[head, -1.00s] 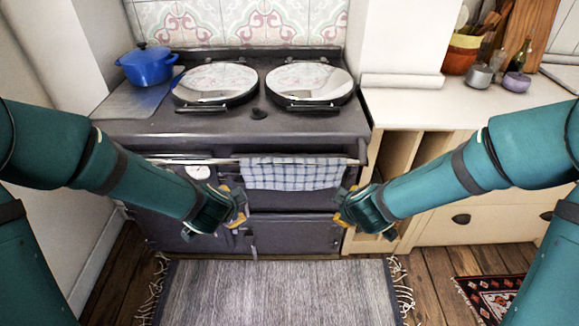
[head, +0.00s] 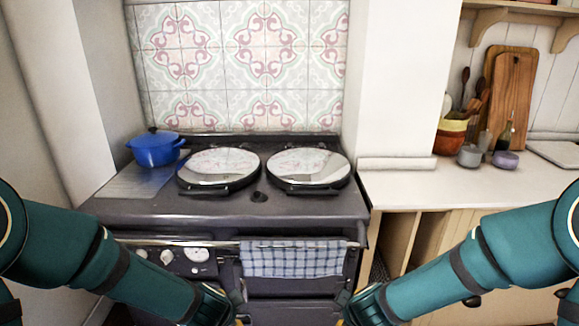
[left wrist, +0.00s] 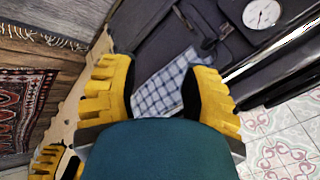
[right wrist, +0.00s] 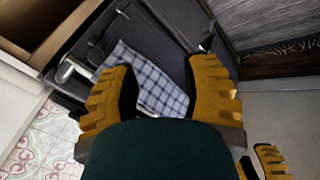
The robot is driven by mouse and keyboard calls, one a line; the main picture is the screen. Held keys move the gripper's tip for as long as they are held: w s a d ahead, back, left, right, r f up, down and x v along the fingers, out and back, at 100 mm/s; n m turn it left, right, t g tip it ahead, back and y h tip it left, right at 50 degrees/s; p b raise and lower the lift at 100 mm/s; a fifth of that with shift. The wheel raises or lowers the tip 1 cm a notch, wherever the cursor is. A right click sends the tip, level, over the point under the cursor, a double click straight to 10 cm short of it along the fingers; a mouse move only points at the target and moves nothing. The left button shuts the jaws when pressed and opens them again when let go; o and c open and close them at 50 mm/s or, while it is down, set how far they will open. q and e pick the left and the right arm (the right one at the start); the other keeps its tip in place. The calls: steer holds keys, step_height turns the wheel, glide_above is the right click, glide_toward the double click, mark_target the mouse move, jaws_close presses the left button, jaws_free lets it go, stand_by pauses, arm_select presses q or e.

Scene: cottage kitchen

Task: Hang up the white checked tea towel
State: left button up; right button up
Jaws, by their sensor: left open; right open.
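The white checked tea towel (head: 292,259) with blue lines hangs over the rail (head: 215,242) on the front of the dark range cooker. It also shows in the left wrist view (left wrist: 163,88) and in the right wrist view (right wrist: 147,78), beyond the fingers. My left gripper (head: 240,312) is low at the left of the towel, and its yellow fingers (left wrist: 168,85) are apart and empty. My right gripper (head: 343,312) is low at the right of the towel, and its yellow fingers (right wrist: 160,88) are open with nothing held. Both are mostly cut off by the head view's lower edge.
The range top holds two round lids (head: 219,170) and a blue pot (head: 156,148). At right is a pale counter (head: 410,190) with a utensil crock (head: 452,134), small pots and boards. A patterned rug (left wrist: 25,105) lies on the wooden floor.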

arm_select(q)
steer(key=s+d+f+n+g+h, duration=0.1)
steer(key=s+d+f+n+g, duration=0.1)
steer(key=s+f+n, duration=0.4)
steer(key=s+d+f+n+g+h, duration=0.2)
steer(key=s+f+n, duration=0.4)
steer(key=f, duration=0.5)
steer(key=shift+s+n+g+h, duration=0.3)
steer(key=shift+s+n+g, duration=0.15)
steer(key=shift+s, duration=0.35)
arm_select(e)
steer(key=s+a+f+m+g+y, duration=0.1)
steer(key=s+a+f+m+g, duration=0.1)
steer(key=s+f+m, duration=0.4)
steer(key=s+a+f+m+g+y, duration=0.2)
steer(key=s+f+m, duration=0.4)
steer(key=f, duration=0.5)
steer(key=shift+s+m+g+y, duration=0.3)
steer(key=shift+s+m+g, duration=0.15)
steer(key=shift+s, duration=0.35)
arm_select(q)
steer(key=shift+f, duration=0.1)
arm_select(e)
steer(key=shift+a+f, duration=0.1)
steer(key=shift+a, duration=0.05)
